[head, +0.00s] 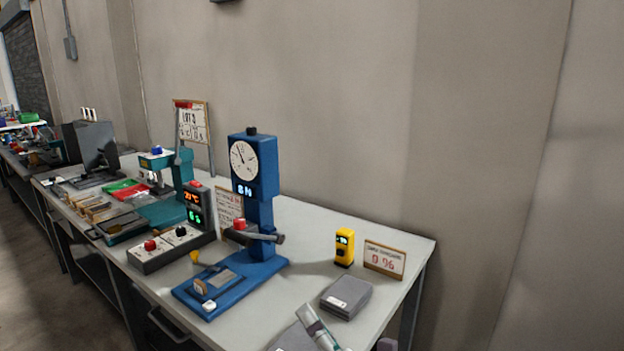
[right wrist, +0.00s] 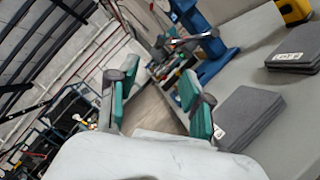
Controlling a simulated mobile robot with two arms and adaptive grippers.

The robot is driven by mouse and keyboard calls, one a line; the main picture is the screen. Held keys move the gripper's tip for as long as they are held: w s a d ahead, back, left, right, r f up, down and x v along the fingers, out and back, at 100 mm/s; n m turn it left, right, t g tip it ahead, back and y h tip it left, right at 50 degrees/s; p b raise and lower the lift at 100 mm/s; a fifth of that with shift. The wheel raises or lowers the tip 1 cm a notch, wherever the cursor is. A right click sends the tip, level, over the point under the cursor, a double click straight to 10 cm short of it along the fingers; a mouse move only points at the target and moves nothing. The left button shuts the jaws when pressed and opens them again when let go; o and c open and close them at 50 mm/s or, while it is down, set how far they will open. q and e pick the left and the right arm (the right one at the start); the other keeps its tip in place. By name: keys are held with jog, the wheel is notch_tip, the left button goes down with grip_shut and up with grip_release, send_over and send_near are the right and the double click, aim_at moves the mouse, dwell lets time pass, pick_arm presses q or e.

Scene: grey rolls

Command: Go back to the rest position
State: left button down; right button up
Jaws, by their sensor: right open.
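My right gripper (right wrist: 160,92) shows in the right wrist view with its two teal-padded fingers spread and nothing between them. A dark grey flat block (right wrist: 247,117) lies on the table to the right of the fingers, apart from them as far as I can tell. My left gripper is in neither view.
The grey table (head: 312,220) carries a blue press with a dial (head: 243,160), a yellow device (head: 344,247), a small sign (head: 384,260), a grey block (head: 346,297) and a button box (head: 170,248). A wall stands behind.

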jog(key=s+d+f+m+g+h, duration=0.2)
jog(key=d+f+m+h, duration=0.4)
jog(key=m, duration=0.3)
jog(key=s+d+f+m+g+h, duration=0.2)
jog(key=s+d+f+m+h, duration=0.1)
jog(key=d+f+m, duration=0.4)
jog(key=s+d+f+m+g+h, duration=0.1)
jog(key=s+d+f+m+g, duration=0.2)
jog(key=s, duration=0.4)
jog(key=s+d+f+m+g, duration=0.1)
jog(key=s+f+m+g, duration=0.35)
jog(key=s, duration=0.25)
jog(key=s+d+f+m+g+h, duration=0.1)
jog(key=s+d+f+m+g, duration=0.2)
jog(key=s+f+m, duration=0.3)
notch_tip(320, 180, down, 21)
jog(key=s+n+p, duration=0.1)
jog(key=n+p, duration=0.1)
pick_arm(q)
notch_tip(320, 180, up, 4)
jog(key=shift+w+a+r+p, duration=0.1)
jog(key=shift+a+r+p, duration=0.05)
jog(key=shift+p, duration=1.05)
pick_arm(e)
jog(key=s+d+f+g, duration=0.2)
jog(key=s+f, duration=1.3)
jog(key=s, duration=0.2)
jog(key=shift+s+d+f, duration=0.25)
jog(key=shift+s+f, duration=0.05)
jog(key=shift+f, duration=0.1)
